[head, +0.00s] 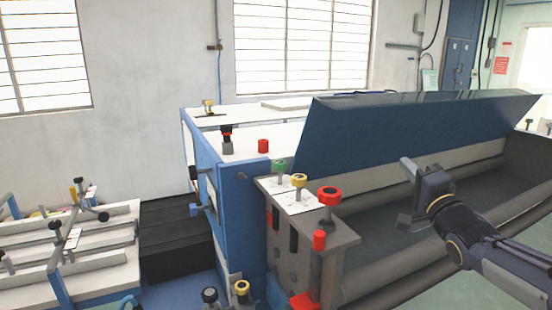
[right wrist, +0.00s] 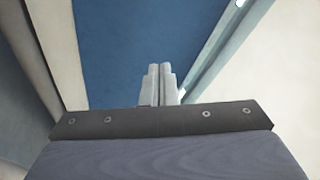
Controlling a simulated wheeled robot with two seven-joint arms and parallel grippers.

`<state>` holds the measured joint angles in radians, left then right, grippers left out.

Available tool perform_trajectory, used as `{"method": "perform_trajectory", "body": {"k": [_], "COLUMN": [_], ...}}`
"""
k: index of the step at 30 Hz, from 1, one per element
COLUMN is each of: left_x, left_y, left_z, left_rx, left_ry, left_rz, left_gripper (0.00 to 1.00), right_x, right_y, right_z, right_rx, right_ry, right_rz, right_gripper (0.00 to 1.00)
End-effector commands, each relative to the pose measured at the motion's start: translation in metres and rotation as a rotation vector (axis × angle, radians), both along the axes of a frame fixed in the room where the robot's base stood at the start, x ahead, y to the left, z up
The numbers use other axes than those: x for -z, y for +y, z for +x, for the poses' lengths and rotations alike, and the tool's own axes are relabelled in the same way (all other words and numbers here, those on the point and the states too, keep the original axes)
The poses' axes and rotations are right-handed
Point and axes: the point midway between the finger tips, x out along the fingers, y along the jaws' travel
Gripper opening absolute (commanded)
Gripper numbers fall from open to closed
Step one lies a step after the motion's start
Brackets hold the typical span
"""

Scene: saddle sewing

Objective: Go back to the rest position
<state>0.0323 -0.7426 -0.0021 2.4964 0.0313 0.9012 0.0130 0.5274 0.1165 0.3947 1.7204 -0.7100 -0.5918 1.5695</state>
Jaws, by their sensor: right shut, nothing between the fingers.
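My right gripper (head: 406,166) is in front of the machine's long tilted blue panel (head: 400,128), at the right of the head view. Its arm comes in from the lower right. In the right wrist view the two fingers of the right gripper (right wrist: 160,72) are together, with nothing between them. Behind them that view shows the blue panel (right wrist: 110,45). My left gripper does not show in either view.
The blue and white machine (head: 228,175) fills the middle and right, with long rollers (head: 450,235) below the panel. A grey bracket (head: 350,235) carries red, green and yellow knobs, including a large red knob (head: 329,195). A white-topped frame (head: 100,250) stands at left.

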Motion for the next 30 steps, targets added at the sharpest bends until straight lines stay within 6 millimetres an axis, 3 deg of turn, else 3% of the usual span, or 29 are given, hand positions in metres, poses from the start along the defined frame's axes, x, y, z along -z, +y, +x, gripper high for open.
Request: {"method": "perform_trajectory", "body": {"k": [4,8,12,15,18,21,24,30], "left_x": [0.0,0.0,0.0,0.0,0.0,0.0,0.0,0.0], "left_y": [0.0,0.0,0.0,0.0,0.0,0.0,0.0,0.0], "left_z": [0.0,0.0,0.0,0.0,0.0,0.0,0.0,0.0], "left_rx": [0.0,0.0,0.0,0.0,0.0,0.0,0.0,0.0], "left_ry": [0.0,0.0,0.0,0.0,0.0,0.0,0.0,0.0], "left_rz": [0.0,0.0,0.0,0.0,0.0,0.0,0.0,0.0], "left_gripper": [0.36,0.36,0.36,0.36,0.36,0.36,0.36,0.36], "right_x": [0.062,0.128,0.191,0.225,0.249,0.262,0.268,0.269], "right_y": [0.011,0.021,0.046,0.068,0.088,0.101,0.107,0.108], "right_z": [-0.072,-0.148,-0.229,-0.28,-0.318,-0.342,-0.353,-0.355], "right_rx": [0.165,0.125,-0.066,-0.24,-0.397,-0.506,-0.559,-0.568], "right_ry": [0.363,0.651,0.859,0.936,0.964,0.966,0.964,0.964], "right_rz": [-0.345,-0.577,-0.753,-0.84,-0.899,-0.932,-0.948,-0.952], "right_gripper": [0.0,0.0,0.0,0.0,0.0,0.0,0.0,0.0]}}
